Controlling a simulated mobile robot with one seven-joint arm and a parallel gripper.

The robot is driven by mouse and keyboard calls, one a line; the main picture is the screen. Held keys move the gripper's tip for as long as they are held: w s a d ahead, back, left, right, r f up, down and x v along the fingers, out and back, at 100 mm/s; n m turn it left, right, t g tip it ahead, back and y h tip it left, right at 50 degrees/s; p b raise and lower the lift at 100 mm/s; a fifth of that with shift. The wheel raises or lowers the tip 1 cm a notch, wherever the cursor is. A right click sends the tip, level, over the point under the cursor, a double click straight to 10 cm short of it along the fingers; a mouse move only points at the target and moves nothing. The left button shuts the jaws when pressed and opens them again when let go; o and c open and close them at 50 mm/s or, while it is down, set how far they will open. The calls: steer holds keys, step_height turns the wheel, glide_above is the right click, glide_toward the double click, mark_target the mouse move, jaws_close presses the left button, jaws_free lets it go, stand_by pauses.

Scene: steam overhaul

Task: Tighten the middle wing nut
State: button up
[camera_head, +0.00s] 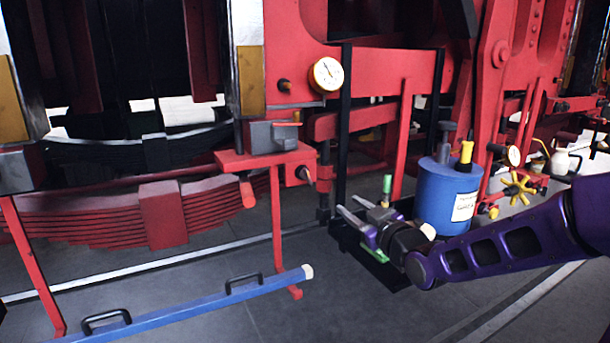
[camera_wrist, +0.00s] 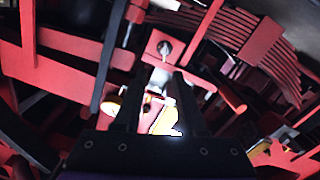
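No wing nut can be made out for certain. In the head view a small dark fitting (camera_head: 303,173) sticks out of a red block right of the red stand, and a dark knob (camera_head: 285,85) sits on the red frame left of the gauge. In the wrist view a round metal fitting (camera_wrist: 164,48) sits on a square red plate, beyond the fingers. My gripper (camera_head: 347,203) is low in front of the red frame, its two pale fingers apart, pointing left, with nothing seen between them. In the wrist view its dark fingers (camera_wrist: 160,85) are also apart.
A blue drum (camera_head: 446,195) stands beside my gripper on a black tray. A red stand (camera_head: 277,220) holds a grey vise (camera_head: 272,136). A blue bar with handles (camera_head: 190,308) lies in front. A gauge (camera_head: 326,74) is on the frame. Open floor (camera_head: 310,300) lies in the foreground.

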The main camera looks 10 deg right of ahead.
steer(key=a+r, duration=0.1)
steer(key=b, duration=0.3)
glide_toward(309, 177)
steer(key=shift+n+y, duration=0.3)
steer(key=shift+y, duration=0.1)
steer(key=x, duration=0.9)
steer(key=shift+w+d, duration=0.15)
steer(key=shift+w, duration=0.2)
jaws_close()
